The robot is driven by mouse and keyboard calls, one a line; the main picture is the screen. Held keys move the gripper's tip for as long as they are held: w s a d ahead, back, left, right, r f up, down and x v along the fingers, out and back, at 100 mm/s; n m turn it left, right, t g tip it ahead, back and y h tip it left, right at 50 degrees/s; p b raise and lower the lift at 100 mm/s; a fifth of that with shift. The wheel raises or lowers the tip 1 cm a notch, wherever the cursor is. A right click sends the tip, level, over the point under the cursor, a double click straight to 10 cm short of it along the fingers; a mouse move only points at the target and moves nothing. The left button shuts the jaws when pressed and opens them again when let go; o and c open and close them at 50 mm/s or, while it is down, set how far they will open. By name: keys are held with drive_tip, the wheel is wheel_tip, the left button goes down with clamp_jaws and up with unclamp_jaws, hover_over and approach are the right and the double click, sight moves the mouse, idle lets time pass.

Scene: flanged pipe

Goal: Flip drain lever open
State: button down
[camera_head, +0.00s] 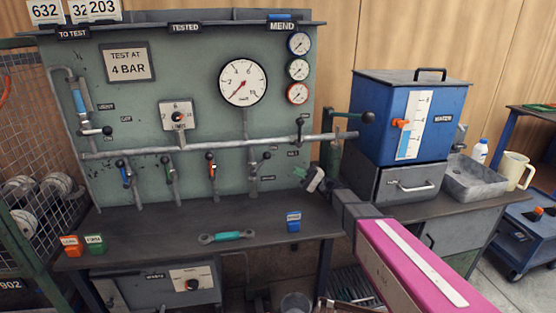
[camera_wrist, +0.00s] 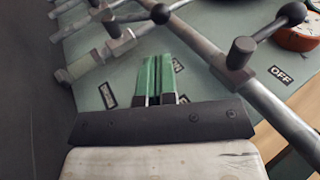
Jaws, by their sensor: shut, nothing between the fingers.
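Several valve levers sit on the green test panel (camera_head: 140,100) in the head view. A black-knobbed lever (camera_head: 265,156) stands on the small vertical pipe below the gauge, with a small label under it that I cannot read clearly. I cannot tell for sure which lever is the drain lever. My gripper (camera_head: 302,173) is right of that lever, in front of the panel, apart from it. In the wrist view my gripper (camera_wrist: 158,62) has its green fingers together and empty. Black-knobbed levers (camera_wrist: 289,14) on pipes show beyond the fingers, near an OFF label (camera_wrist: 281,75).
A long horizontal pipe (camera_head: 225,143) crosses the panel above my gripper. A blue water tank (camera_head: 390,115) stands at right. The air before the panel's middle is clear.

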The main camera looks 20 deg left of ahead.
approach(266, 153)
drive_tip(key=a, duration=0.1)
drive_tip(key=a+r, duration=0.1)
drive_tip(key=a, duration=0.2)
drive_tip(key=shift+s+a+r, duration=0.2)
drive_tip(key=shift+s+a, duration=0.2)
drive_tip(key=shift+n+h, duration=0.3)
drive_tip(key=shift+h, duration=0.4)
drive_tip(key=shift+s+a+r, duration=0.3)
drive_tip(key=shift+a+r, duration=0.25)
drive_tip(key=shift+r, duration=0.1)
drive_tip(key=shift+s+a+r, duration=0.35)
drive_tip(key=shift+a+r, duration=0.25)
drive_tip(key=shift+r, duration=0.05)
drive_tip(key=shift+s+a+r, duration=0.3)
drive_tip(key=shift+a+r, duration=0.25)
drive_tip(key=shift+r, duration=0.05)
